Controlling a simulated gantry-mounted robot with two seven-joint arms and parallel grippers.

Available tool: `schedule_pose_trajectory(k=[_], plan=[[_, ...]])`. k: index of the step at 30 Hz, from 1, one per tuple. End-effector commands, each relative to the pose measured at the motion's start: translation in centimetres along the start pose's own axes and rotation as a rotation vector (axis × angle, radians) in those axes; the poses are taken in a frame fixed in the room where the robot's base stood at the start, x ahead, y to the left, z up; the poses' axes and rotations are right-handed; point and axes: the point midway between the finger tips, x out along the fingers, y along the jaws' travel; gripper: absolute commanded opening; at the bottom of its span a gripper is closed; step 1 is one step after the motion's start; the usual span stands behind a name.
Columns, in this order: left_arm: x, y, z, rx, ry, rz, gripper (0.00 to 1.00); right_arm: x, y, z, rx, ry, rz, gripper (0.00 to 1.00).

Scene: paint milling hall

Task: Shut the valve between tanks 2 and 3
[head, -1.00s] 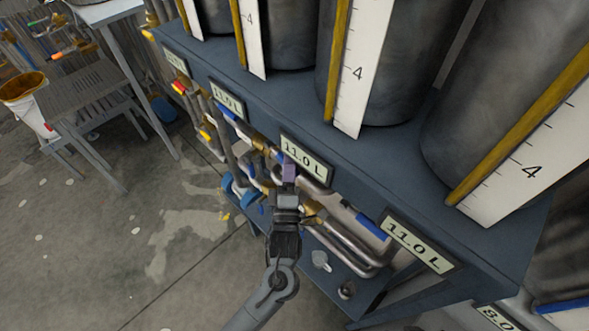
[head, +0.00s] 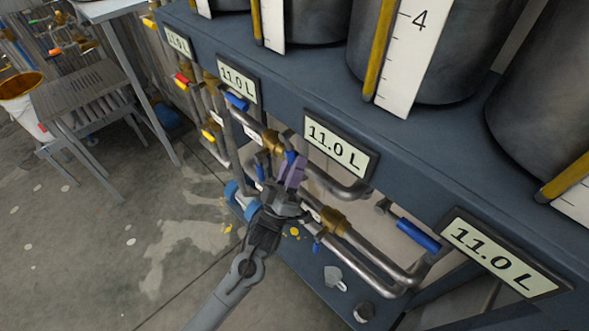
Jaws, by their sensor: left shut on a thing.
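My left gripper (head: 291,172) reaches in from below and is shut on a blue valve handle (head: 290,157), one end of which shows past its purple-grey fingers. The handle sits by the pipes under the tank bench; the gripper hides most of it and part of its valve body. Brass valve bodies show at the upper left (head: 272,141) and lower right (head: 333,220) of the gripper. The steel tanks (head: 462,50) stand on the bench above. No tank numbers are readable, so I cannot tell which tanks this valve joins. My right gripper is out of view.
Other blue handles sit at the left (head: 237,102) and right (head: 418,235). A slatted table (head: 85,95) and white bucket (head: 25,105) stand left. The floor between is open.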

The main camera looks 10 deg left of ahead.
Motion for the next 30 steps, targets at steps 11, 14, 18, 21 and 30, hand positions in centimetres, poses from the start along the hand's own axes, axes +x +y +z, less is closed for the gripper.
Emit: schedule_pose_trajectory(k=[11,14,18,21,30], plan=[[-0.3,-1.7,-0.1,0.209,-0.060,0.209,0.00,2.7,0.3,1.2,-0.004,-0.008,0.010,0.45],[-0.3,-1.9,-0.2,0.246,-0.070,0.247,0.00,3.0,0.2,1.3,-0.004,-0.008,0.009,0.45],[-0.1,-2.2,-0.4,0.284,-0.079,0.283,0.00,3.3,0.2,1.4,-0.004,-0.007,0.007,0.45],[-0.1,-2.3,-0.5,0.299,-0.084,0.299,0.00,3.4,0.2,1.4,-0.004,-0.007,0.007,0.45],[0.0,-2.4,-0.7,0.315,-0.087,0.314,0.00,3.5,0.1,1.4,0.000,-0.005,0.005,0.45]])
